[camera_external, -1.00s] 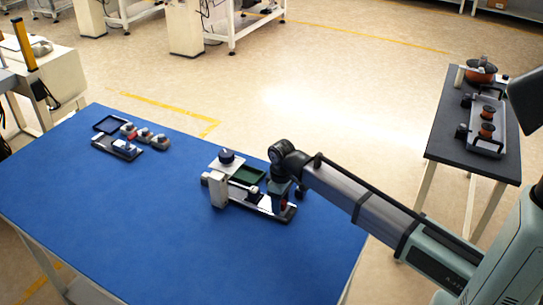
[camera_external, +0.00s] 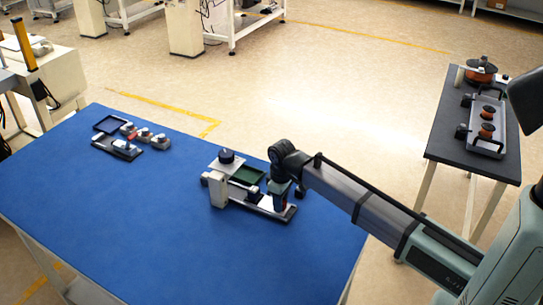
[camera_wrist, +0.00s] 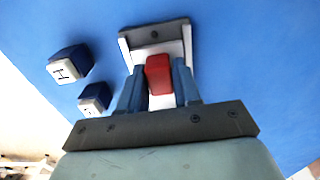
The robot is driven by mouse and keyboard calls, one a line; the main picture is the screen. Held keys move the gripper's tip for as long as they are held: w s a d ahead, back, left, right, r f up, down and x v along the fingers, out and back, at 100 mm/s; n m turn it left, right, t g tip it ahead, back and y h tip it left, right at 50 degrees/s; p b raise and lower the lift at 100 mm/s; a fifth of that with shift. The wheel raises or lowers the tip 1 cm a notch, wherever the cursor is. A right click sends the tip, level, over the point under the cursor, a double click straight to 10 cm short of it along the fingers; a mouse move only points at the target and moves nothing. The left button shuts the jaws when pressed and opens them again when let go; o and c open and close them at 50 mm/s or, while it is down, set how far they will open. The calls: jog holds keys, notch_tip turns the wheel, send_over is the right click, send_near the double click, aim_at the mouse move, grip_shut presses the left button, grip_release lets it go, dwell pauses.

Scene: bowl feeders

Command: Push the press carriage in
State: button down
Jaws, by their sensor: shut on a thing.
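The press (camera_external: 218,188) stands on the blue table, with a pale frame and a dark round knob on top. My gripper (camera_external: 279,198) is low over the outer part of this rail. In the wrist view my gripper (camera_wrist: 158,68) has its two fingers on either side of a red block (camera_wrist: 158,78), apparently the carriage's grip, and is shut on it. A white channel with a dark end plate (camera_wrist: 155,35) lies around it. My arm hides part of the carriage in the external view.
A green tray (camera_external: 247,176) lies beside the press. Two dark blocks with white faces, one lettered (camera_wrist: 70,64), are left of the channel in the wrist view. A small fixture (camera_external: 122,149) and several small parts stand far left. The table between is clear.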

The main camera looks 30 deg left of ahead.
aim_at(252, 188)
jog(key=shift+a, duration=0.1)
jog(key=a, duration=1)
jog(key=shift+a, duration=0.2)
jog(key=c, duration=1.1)
grip_release()
jog(key=shift+a, duration=0.1)
jog(key=shift+o, duration=1.1)
jog(key=shift+r, duration=0.15)
notch_tip(252, 188, up, 14)
jog(key=shift+f, duration=0.2)
